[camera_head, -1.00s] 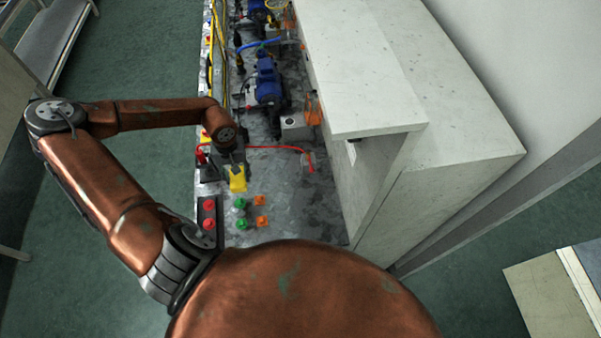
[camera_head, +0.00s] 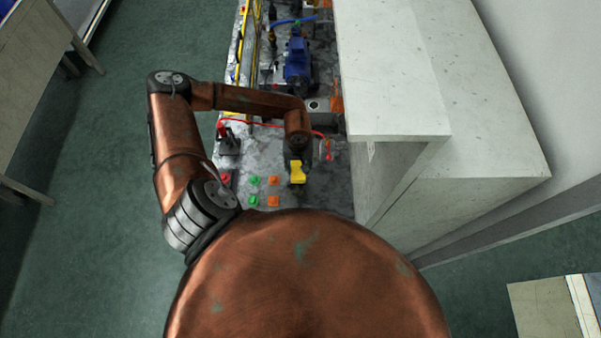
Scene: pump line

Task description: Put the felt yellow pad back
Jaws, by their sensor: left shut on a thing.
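The felt yellow pad (camera_head: 297,172) is a small yellow piece at the tip of my left gripper (camera_head: 296,162). The left gripper is shut on it, above the grey speckled bench top (camera_head: 325,190). The pad is to the right of the green and orange knobs. I cannot tell how high above the bench it is. The left arm comes in from the left and partly hides the bench behind it. My right gripper is not in view.
Green knobs (camera_head: 254,181), orange knobs (camera_head: 274,181) and a red knob (camera_head: 225,179) are left of the pad. A red lever (camera_head: 222,131), a red cable (camera_head: 262,121) and a blue pump (camera_head: 297,63) lie beyond. A tall pale cabinet (camera_head: 397,70) closes off the right.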

